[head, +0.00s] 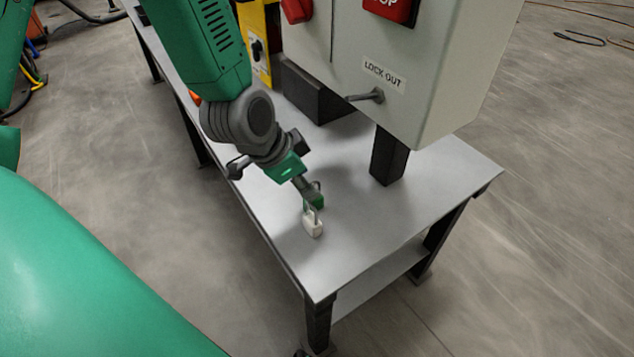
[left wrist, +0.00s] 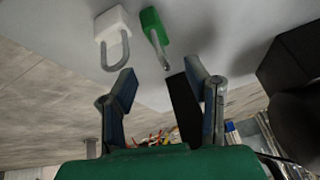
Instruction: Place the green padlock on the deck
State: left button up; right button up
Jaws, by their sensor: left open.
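The green padlock (head: 320,202) is at my left gripper's fingertips, over the grey deck (head: 370,240) of the table; in the head view the fingers partly hide it. In the left wrist view the green padlock (left wrist: 151,22) appears to rest on the deck, with its metal shackle towards the open jaws. My left gripper (head: 309,193) is open, and its two fingers (left wrist: 163,80) stand apart with nothing between the tips. A white padlock (head: 313,229) is on the deck beside the green one, and it also shows in the left wrist view (left wrist: 112,24). My right gripper is out of view.
A grey control box (head: 430,90) with a "LOCK OUT" label and lever (head: 367,96) stands over the deck on a dark post (head: 388,158). A yellow panel (head: 257,40) is behind my left arm. The deck's front right part is clear.

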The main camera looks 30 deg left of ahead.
pick_arm(q)
jog(key=p+v, duration=0.1)
jog(key=v, duration=0.3)
jog(key=shift+s+r, duration=0.15)
jog(key=shift+r, duration=0.05)
dwell(0.3)
jog(key=s+f+n+g+y+p, duration=0.2)
jog(key=s+f+n+g+p, duration=0.2)
jog(key=s+f, duration=1.2)
jog(key=shift+s+a+n+g+p, duration=0.15)
jog(key=shift+s+n+g+p, duration=0.15)
jog(key=shift+s+n+p, duration=0.7)
jog(key=shift+w+b, duration=0.25)
jog(key=shift+b, duration=0.1)
jog(key=shift+s, duration=0.1)
